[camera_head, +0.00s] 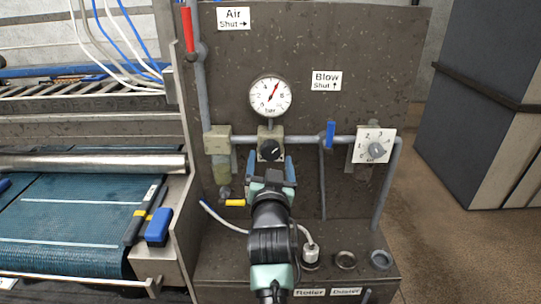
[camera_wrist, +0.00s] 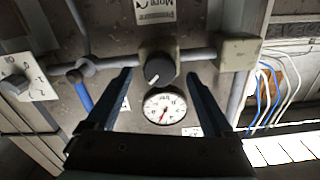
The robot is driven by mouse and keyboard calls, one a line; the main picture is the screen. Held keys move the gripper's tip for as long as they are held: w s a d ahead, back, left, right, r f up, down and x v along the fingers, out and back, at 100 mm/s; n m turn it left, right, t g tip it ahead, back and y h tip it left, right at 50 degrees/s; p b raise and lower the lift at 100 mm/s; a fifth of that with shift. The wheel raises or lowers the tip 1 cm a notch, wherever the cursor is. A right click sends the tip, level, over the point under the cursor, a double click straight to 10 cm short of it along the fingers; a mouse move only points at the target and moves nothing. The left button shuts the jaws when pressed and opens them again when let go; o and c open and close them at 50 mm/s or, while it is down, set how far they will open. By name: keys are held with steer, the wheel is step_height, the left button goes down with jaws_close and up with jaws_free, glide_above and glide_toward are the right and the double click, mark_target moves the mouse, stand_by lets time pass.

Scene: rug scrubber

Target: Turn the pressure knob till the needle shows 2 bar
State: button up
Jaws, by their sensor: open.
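The black pressure knob (camera_head: 271,150) sits on a pale regulator block under the gauge; its white mark shows in the wrist view, where the knob (camera_wrist: 159,68) appears upside down. The round white pressure gauge (camera_head: 271,97) has a red needle pointing up and slightly right, about one o'clock; the small numerals are hard to read surely. It also shows in the wrist view (camera_wrist: 164,107). My gripper (camera_head: 270,163) is open, with one blue finger on each side of the knob's line. In the wrist view the fingertips (camera_wrist: 160,74) show gaps to the knob on both sides.
A blue valve lever (camera_head: 330,134) and a grey selector dial (camera_head: 376,150) are to the right on the same pipe. A red lever (camera_head: 188,28) is at upper left. A yellow-handled valve (camera_head: 235,202) and white hose are below left. The scrubber's roller (camera_head: 90,163) is at left.

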steer(key=shift+w, duration=1.15)
steer(key=c, duration=1.4)
steer(key=shift+o, duration=0.2)
